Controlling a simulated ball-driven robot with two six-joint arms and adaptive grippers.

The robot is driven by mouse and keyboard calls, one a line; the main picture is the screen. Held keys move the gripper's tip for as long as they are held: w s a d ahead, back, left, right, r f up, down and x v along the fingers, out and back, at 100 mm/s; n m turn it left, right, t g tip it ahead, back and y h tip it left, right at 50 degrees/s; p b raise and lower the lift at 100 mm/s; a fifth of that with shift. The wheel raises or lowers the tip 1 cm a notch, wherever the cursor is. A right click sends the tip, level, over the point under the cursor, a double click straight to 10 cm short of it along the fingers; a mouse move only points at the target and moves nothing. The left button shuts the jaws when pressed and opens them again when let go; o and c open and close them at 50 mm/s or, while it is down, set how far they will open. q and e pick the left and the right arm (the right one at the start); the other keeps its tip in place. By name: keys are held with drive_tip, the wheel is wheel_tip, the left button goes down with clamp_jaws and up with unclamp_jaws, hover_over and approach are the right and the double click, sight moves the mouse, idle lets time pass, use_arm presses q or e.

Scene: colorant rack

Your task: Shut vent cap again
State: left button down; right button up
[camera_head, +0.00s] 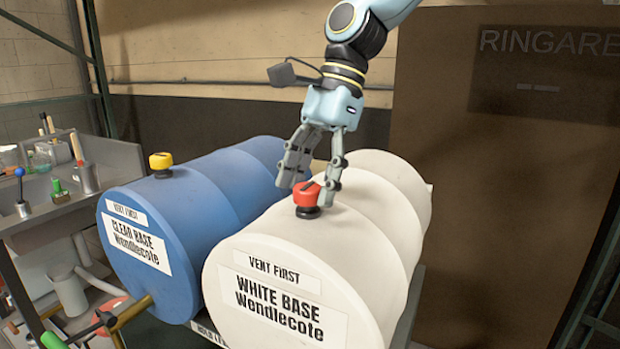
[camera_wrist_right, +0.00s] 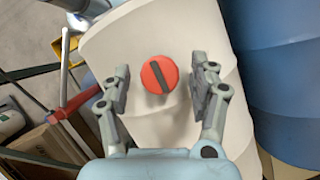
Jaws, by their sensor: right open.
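The red vent cap (camera_head: 307,194) sits on top of the white drum (camera_head: 270,245) labelled "WHITE BASE Wendlecote". In the right wrist view the red cap (camera_wrist_right: 160,75) shows from above, with a dark bar running slantwise across it. My right gripper (camera_head: 312,186) is open and points down at the cap, its fingers just above and to either side of it. In the wrist view the right gripper's fingertips (camera_wrist_right: 164,75) stand left and right of the cap with gaps on both sides. I cannot tell whether the cap is fully closed. My left gripper is not in view.
A blue drum (camera_head: 200,205) with a yellow cap (camera_head: 161,164) lies left of the white drum. A sink bench (camera_head: 110,160) with tools and brushes stands at the far left. A brown panel (camera_head: 490,180) stands behind at the right.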

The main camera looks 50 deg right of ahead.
drive_tip(key=shift+c, duration=0.8)
drive_tip(key=c, duration=1)
drive_tip(key=shift+o, duration=0.2)
